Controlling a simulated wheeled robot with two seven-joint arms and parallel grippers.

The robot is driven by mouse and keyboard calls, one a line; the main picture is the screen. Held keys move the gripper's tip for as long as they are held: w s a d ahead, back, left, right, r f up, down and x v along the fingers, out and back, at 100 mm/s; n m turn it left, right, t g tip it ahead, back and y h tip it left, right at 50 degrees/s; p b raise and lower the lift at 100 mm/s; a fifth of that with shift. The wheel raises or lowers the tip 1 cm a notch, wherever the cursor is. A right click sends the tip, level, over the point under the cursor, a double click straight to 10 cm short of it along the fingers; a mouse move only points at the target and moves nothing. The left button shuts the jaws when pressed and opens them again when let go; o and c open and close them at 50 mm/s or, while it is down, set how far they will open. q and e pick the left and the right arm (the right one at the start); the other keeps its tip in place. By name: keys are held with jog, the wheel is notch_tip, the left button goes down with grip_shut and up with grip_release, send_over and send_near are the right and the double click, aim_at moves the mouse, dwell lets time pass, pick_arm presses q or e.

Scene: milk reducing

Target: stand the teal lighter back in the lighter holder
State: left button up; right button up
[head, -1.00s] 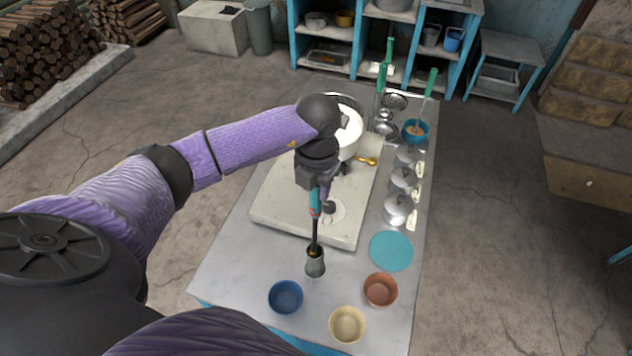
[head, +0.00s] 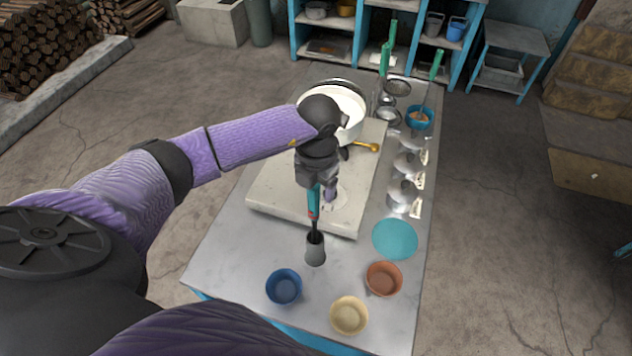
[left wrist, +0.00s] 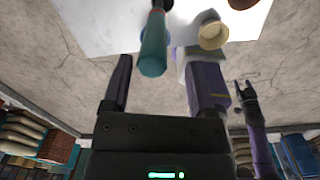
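The teal lighter (head: 314,203) is upright, its dark rod down in the grey lighter holder (head: 316,250) on the metal table. Its red mark faces the head camera. My left gripper (head: 322,188) is right above, around the top of the handle. In the left wrist view the lighter's handle end (left wrist: 153,58) lies between the two fingers of the left gripper (left wrist: 158,62), with a gap on each side, so the gripper is open. My right gripper (left wrist: 245,90) shows small in the left wrist view, its fingers apart and empty; the head view does not show it.
Blue (head: 284,287), cream (head: 348,315) and brown (head: 383,279) bowls stand near the holder. A teal disc (head: 395,239) lies to the right. A stone slab (head: 279,190) with a milk pot (head: 350,102) is behind. Several lids line the right edge.

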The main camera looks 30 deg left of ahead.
pick_arm(q)
notch_tip(320, 180, up, 10)
jog(key=shift+d+f, duration=0.1)
dwell(0.4)
notch_tip(320, 180, up, 9)
jog(key=p, duration=0.7)
jog(key=shift+d, duration=0.15)
